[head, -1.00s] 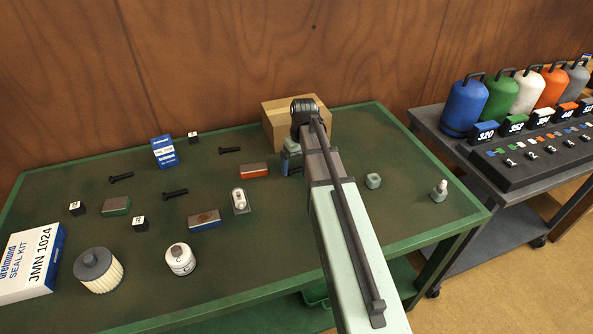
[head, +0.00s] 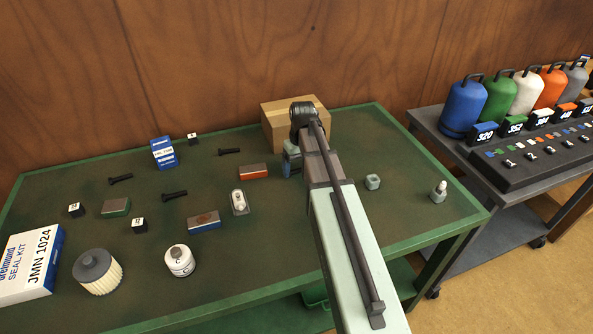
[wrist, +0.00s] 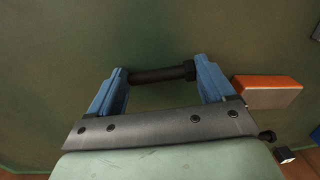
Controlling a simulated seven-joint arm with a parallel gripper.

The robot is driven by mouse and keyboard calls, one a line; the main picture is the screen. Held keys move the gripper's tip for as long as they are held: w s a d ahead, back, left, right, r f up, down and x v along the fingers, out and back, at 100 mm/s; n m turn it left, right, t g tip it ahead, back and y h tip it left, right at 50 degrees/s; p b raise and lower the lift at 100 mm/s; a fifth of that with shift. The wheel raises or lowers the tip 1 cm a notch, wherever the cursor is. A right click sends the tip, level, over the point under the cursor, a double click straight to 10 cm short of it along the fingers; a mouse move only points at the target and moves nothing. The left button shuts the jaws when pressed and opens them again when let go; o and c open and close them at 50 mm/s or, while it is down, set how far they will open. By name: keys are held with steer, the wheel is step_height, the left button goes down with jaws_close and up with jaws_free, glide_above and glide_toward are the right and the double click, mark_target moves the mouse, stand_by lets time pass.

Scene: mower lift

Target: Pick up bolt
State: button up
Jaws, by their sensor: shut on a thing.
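My gripper (wrist: 161,70) is shut on a dark bolt (wrist: 160,75) in the wrist view. The bolt lies lengthwise between the two blue fingers, its ends against them. I cannot tell whether it touches the table. In the head view my gripper (head: 291,162) is low over the table, left of my arm and in front of the cardboard box; the held bolt is hidden there. Other black bolts lie on the table to the left: one at the far side (head: 229,151), one in the middle (head: 174,196) and one further left (head: 121,178).
An orange-topped block (wrist: 267,92) lies right of my gripper in the wrist view. The cardboard box (head: 280,118) stands behind it. Blocks, a filter (head: 98,271) and a white can (head: 180,260) stand on the green table. Two small grey-green parts are at right (head: 373,182).

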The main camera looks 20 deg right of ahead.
mark_target(298, 170)
step_height(298, 170, up, 12)
steer(key=w+d, duration=0.2)
steer(key=w+d+r+m, duration=0.1)
steer(key=w+d+r, duration=0.35)
steer(key=w, duration=0.35)
steer(key=w+d+r, duration=0.3)
steer(key=w+r, duration=0.3)
steer(key=w, duration=0.2)
steer(key=shift+h, duration=0.3)
steer(key=shift+s+d+f, duration=0.1)
steer(key=shift+d+f, duration=0.05)
steer(key=shift+f, duration=4.85)
steer(key=shift+f, duration=0.15)
steer(key=o, duration=1)
steer(key=shift+c, duration=0.2)
